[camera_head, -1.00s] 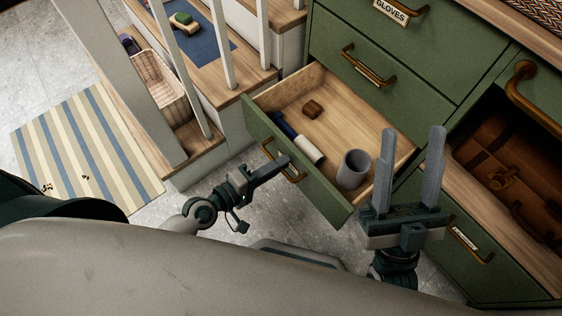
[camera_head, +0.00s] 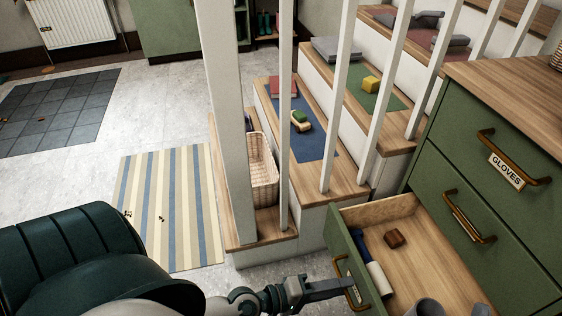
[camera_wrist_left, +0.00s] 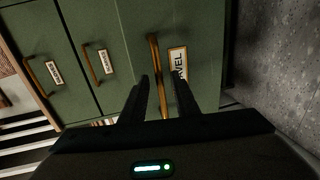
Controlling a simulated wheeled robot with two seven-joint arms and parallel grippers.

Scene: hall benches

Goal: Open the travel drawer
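The travel drawer (camera_head: 351,264) is pulled out from the green cabinet, its wooden inside showing. In the left wrist view, part of its label (camera_wrist_left: 179,64), ending "VEL", stands beside a brass handle (camera_wrist_left: 154,55). My left gripper (camera_head: 345,285) is at this handle. In the wrist view, its two fingers (camera_wrist_left: 162,88) stand apart, one on each side of the handle, with a gap visible. The drawer holds a small brown block (camera_head: 395,238), a blue-and-white cylinder (camera_head: 374,268) and a grey cup (camera_head: 425,307).
The gloves drawer (camera_head: 507,168) and the drawer below it are shut. White stair posts (camera_head: 340,90) and steps stand left of the cabinet. A basket (camera_head: 262,178) sits on the low step. A striped mat (camera_head: 170,205) lies on open floor.

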